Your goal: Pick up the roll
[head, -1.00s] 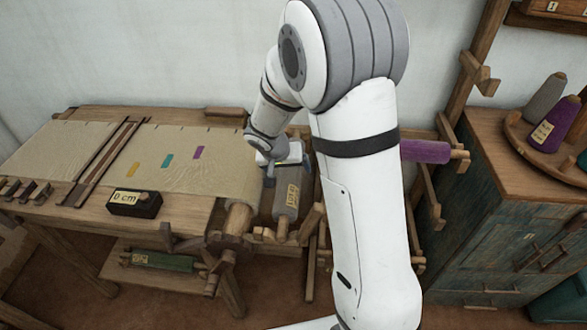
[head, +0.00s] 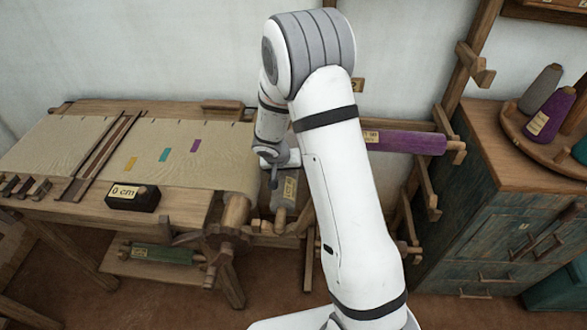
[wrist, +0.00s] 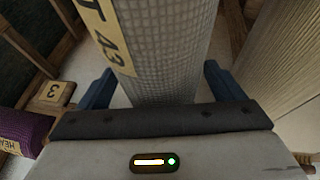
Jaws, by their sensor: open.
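A grey woven roll (head: 287,188) with a yellow label lies at the right end of the loom, partly hidden by my arm. In the wrist view the grey roll (wrist: 165,40) runs between my two blue fingers, its label reading "T 43" in part. My gripper (wrist: 160,88) is open, one finger on each side of the roll, with a gap visible on the right. In the head view my gripper (head: 273,172) is at the roll and small; whether the fingers touch it cannot be told.
A purple roll (head: 408,142) sits on a rack right of my arm. It also shows at the wrist view's left edge (wrist: 20,134). A green roll (head: 162,256) lies on the loom's lower shelf. The cloth-covered loom (head: 175,160) is left; a cabinet (head: 500,215) with cones is right.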

